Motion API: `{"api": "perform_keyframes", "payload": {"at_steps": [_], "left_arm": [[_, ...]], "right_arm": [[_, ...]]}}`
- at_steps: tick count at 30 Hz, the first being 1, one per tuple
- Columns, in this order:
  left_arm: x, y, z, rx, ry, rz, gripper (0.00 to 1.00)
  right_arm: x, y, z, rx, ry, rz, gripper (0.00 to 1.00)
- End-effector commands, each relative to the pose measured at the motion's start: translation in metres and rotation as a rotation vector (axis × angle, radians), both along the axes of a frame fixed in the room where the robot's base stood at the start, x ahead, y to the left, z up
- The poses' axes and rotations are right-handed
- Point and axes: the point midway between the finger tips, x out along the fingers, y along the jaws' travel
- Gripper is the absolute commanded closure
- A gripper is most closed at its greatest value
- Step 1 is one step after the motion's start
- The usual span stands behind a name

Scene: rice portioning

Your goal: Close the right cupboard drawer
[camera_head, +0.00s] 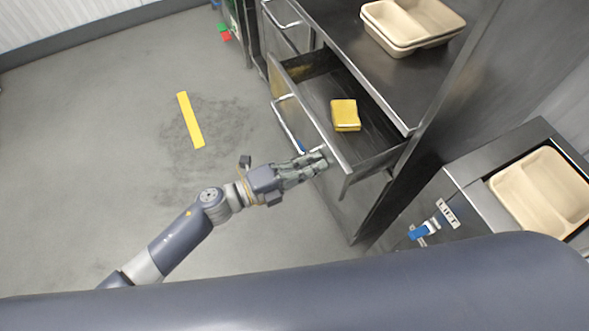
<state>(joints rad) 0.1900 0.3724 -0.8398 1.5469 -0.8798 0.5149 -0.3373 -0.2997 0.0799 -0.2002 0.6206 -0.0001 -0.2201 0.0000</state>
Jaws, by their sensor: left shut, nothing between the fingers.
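The right cupboard drawer (368,164) is pulled out of the metal cupboard, and its inside shows. A yellow sponge-like block (345,115) lies on the drawer's floor. My left gripper (318,162) is shut and empty. Its fingertips are at the drawer's front panel, near the right end, and overlap it in the picture; I cannot tell whether they touch it. A silver bar handle (287,124) shows along the drawer front. My right gripper is not in view.
Stacked beige trays (408,27) stand on the cupboard top. Another beige tray (541,190) sits in a metal unit marked LIFT at right. Yellow tape (190,119) marks the grey floor, which is clear at left.

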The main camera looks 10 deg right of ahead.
Motion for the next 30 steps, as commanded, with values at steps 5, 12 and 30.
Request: {"api": "perform_keyframes", "payload": {"at_steps": [5, 12, 30], "left_arm": [[0.013, -0.041, -0.001, -0.002, -0.002, -0.001, 1.00], [0.030, -0.095, -0.002, -0.001, -0.001, -0.002, 1.00], [0.048, -0.147, -0.001, 0.001, 0.000, 0.001, 1.00]], "right_arm": [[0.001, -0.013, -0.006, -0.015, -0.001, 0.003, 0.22], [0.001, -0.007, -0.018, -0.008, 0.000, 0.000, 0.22], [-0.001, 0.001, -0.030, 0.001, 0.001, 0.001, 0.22]]}}
